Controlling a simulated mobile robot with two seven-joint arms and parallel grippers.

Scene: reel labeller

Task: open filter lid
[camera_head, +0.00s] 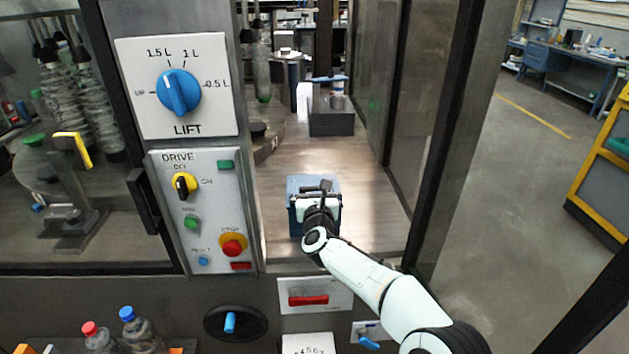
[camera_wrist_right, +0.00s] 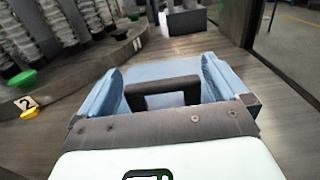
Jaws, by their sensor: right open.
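A blue box-like lid (camera_head: 293,187) with a dark handle (camera_head: 322,187) sits on the wooden floor of the machine bay. I take it for the filter lid. My right gripper (camera_head: 317,199) is over it and covers much of its top. In the right wrist view the dark U-shaped handle (camera_wrist_right: 163,88) stands just ahead of the gripper body, with the blue surface (camera_wrist_right: 165,70) behind and beside it. The gripper is open and holds nothing. Whether a finger touches the handle cannot be told. My left gripper is out of view.
A dark block (camera_head: 332,122) stands farther back in the bay. A glass door frame (camera_head: 450,130) bounds the right side. The control panel (camera_head: 205,212) with knobs and buttons is on the left. Bare wooden floor (camera_head: 380,205) lies right of the lid.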

